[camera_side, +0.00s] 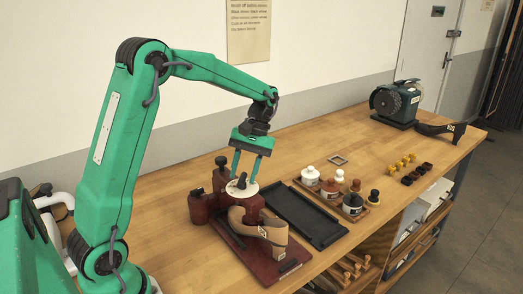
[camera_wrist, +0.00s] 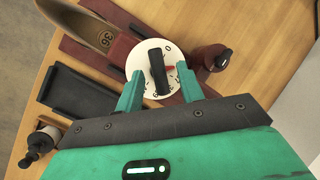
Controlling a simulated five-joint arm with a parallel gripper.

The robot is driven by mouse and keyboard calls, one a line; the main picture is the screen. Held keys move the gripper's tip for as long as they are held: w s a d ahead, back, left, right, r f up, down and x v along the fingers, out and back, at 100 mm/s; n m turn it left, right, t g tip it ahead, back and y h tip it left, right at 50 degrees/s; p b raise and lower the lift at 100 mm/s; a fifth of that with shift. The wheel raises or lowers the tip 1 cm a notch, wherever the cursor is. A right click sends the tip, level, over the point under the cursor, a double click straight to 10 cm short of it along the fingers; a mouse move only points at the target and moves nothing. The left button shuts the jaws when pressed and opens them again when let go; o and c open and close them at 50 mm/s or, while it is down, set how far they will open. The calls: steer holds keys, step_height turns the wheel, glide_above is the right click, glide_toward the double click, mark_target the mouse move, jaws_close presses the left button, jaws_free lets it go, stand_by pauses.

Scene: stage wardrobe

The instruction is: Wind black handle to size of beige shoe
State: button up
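The beige shoe (camera_side: 262,229) rests on the dark red stretcher stand (camera_side: 232,243); in the wrist view its insole (camera_wrist: 92,28) reads 36. Most dial numbers are too small or hidden to read. My gripper (camera_wrist: 159,82) is over the dial with its green fingers apart, one on each side of the handle's near end. I see a gap on both sides. In the side view my gripper (camera_side: 246,178) points down.
A black tray (camera_side: 305,216) lies right of the stand, with a wooden tray of bottles (camera_side: 338,192) behind it. Dark red knobbed posts (camera_side: 221,172) stand close to the dial. A green machine (camera_side: 397,103) is at the far right. The bench behind the stand is clear.

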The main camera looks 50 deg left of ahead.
steer(key=v, duration=0.7)
steer(key=shift+r, duration=0.2)
stand_by(0.4)
steer(key=s+d+m+t, duration=0.4)
steer(key=s+d+t, duration=0.1)
steer(key=s, duration=0.4)
steer(key=s+d+r+m+t+y, duration=0.1)
steer(key=s+d+m+t, duration=0.3)
steer(key=s, duration=0.5)
steer(key=shift+s+d+r+m+t, duration=0.2)
steer(key=shift+d+m+t, duration=0.2)
steer(key=shift+m+t, duration=0.3)
stand_by(0.6)
